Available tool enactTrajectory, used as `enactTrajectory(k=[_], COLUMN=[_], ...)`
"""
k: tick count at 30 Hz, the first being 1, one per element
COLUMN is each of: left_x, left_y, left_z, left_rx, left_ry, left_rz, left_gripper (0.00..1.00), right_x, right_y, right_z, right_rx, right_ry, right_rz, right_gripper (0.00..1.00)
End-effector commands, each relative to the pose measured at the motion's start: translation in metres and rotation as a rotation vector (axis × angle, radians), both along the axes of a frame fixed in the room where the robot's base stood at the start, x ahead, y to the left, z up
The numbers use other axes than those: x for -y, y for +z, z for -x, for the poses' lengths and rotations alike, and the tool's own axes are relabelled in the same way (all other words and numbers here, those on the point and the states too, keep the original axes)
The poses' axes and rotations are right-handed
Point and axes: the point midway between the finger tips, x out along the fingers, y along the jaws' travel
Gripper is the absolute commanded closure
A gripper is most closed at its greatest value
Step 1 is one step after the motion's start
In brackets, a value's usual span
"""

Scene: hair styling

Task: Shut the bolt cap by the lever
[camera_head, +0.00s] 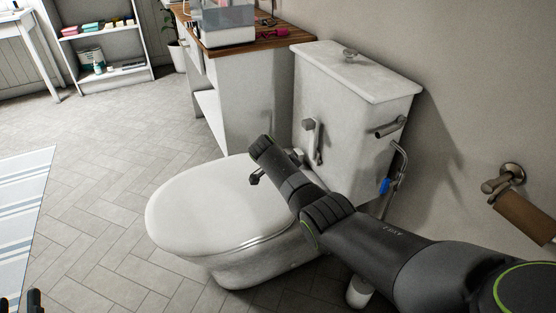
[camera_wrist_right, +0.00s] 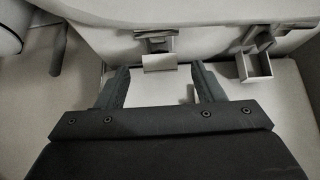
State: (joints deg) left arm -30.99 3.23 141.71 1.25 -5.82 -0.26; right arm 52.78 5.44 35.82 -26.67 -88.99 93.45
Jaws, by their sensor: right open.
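My right gripper (camera_wrist_right: 160,68) is open in the right wrist view, with one finger on each side of a grey hinge-like block (camera_wrist_right: 157,42) at the rim of the toilet. A pale flap, which looks like a bolt cap (camera_wrist_right: 160,63), sits on that block between the fingertips; I see no clear contact. A second, box-shaped cap (camera_wrist_right: 254,67) stands open farther right. In the head view my right arm reaches across the toilet and hides most of this area. A metal lever (camera_head: 389,127) is on the tank. My left gripper (camera_head: 20,303) barely shows at the lower left, its tips apart.
The toilet lid (camera_head: 195,215) is down. The tank (camera_head: 345,110) stands behind it, beside a wood-topped cabinet (camera_head: 245,110). A hose and paper roll (camera_head: 527,216) are on the right. Open tiled floor and a striped rug (camera_head: 22,210) lie at left.

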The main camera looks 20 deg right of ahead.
Motion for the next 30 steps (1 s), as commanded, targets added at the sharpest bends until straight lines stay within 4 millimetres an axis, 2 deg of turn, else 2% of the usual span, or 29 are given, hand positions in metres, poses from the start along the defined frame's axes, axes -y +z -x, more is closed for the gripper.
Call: enactTrajectory(k=[7, 14, 23, 30], left_x=[-0.003, -0.002, 0.005, 0.013], left_y=[-0.043, -0.083, -0.133, -0.167], left_z=[-0.002, 0.007, 0.032, 0.062], left_rx=[-0.241, -0.463, -0.753, -0.984], left_ry=[0.003, -0.001, -0.016, -0.035], left_rz=[0.059, 0.112, 0.178, 0.227], left_gripper=[0.69, 0.69, 0.69, 0.69], right_x=[-0.011, -0.02, -0.034, -0.046], right_y=[0.015, 0.028, 0.047, 0.065], right_z=[0.001, 0.002, 0.002, 0.003], right_rx=[0.0, 0.001, 0.0, 0.001], right_ry=[0.001, 0.001, 0.001, 0.001], right_rz=[-0.001, -0.001, -0.001, -0.001], right_gripper=[0.38, 0.38, 0.38, 0.38])
